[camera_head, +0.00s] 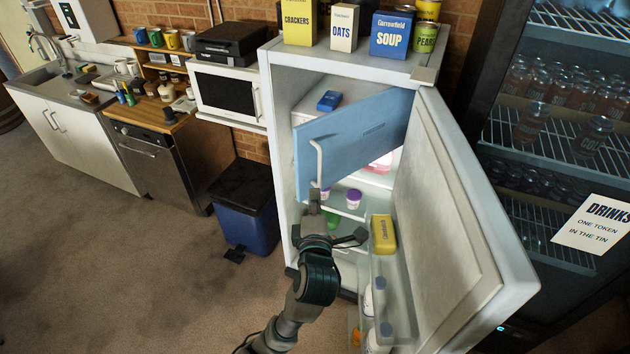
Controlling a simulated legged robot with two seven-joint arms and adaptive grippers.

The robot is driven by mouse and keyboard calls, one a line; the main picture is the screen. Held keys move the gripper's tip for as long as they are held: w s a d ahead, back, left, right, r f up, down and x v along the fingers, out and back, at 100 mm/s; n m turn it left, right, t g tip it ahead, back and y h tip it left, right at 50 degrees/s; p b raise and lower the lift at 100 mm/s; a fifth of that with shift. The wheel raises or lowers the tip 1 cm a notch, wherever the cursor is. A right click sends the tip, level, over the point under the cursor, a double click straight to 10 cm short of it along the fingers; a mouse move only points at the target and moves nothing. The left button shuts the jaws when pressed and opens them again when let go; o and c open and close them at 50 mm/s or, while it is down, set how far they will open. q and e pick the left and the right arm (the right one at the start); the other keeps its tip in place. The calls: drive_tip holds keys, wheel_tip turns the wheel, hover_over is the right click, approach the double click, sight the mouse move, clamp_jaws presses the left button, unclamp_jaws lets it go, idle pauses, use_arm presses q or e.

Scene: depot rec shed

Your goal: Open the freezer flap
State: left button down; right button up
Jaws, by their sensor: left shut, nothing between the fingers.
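The fridge (282,150) stands in the middle with its main door (450,220) swung wide open to the right. Inside at the top is the light blue freezer flap (365,138), with a white upright handle (319,160) near its left edge. The flap stands ajar, its left end out toward me, and a small blue box (329,100) shows behind its top edge. My left gripper (315,194) is shut and empty, just at the lower end of the handle; I cannot tell whether it touches. My right gripper is not in view.
Cartons and tins, such as the soup box (391,35), stand on the fridge top. Door shelves hold a yellow pack (384,234) and bottles. A drinks cabinet (560,110) stands right; a blue bin (247,215) stands left. The floor at left is clear.

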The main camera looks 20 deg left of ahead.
use_arm(q)
approach(312, 159)
drive_tip(key=shift+m, duration=0.3)
drive_tip(key=x, duration=0.5)
drive_tip(key=shift+f+p, duration=0.1)
drive_tip(key=shift+p, duration=0.2)
drive_tip(key=shift+w+a, duration=0.1)
drive_tip(key=shift+w, duration=0.4)
